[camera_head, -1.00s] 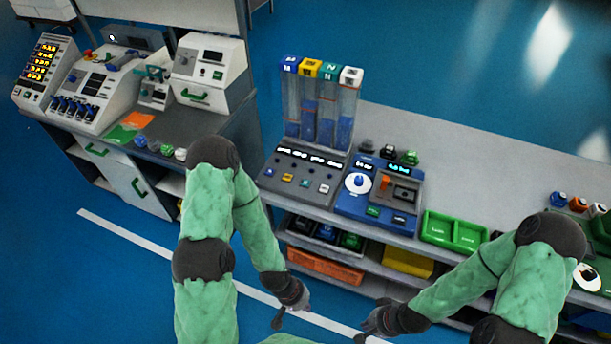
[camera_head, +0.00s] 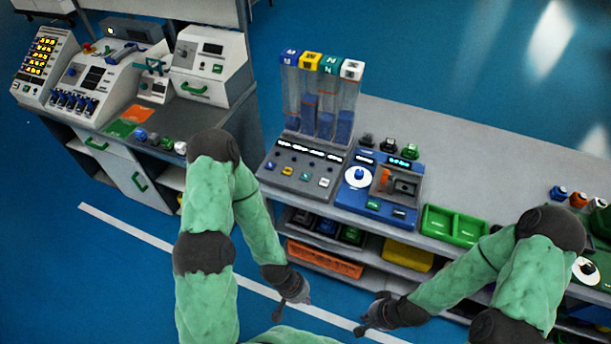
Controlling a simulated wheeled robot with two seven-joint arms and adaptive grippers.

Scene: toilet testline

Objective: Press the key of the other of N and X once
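A dispenser stands on the right bench with upright clear tubes under blue, yellow, teal and white caps. The teal cap (camera_head: 331,64) bears an N and the white cap (camera_head: 352,69) appears to bear an X. Below them a dark grey key panel (camera_head: 299,151) has blue, yellow, teal and white keys in a row. The teal key (camera_head: 306,177) and white key (camera_head: 324,182) are at its right end. My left gripper (camera_head: 281,317) and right gripper (camera_head: 362,331) hang low in front of the bench, away from the keys. Their fingers are too small to read.
A blue dial device (camera_head: 378,188) stands right of the key panel. A green tray (camera_head: 454,226) is further right. Orange (camera_head: 325,260) and yellow (camera_head: 407,257) bins lie on the shelf below. White machines stand on the left bench.

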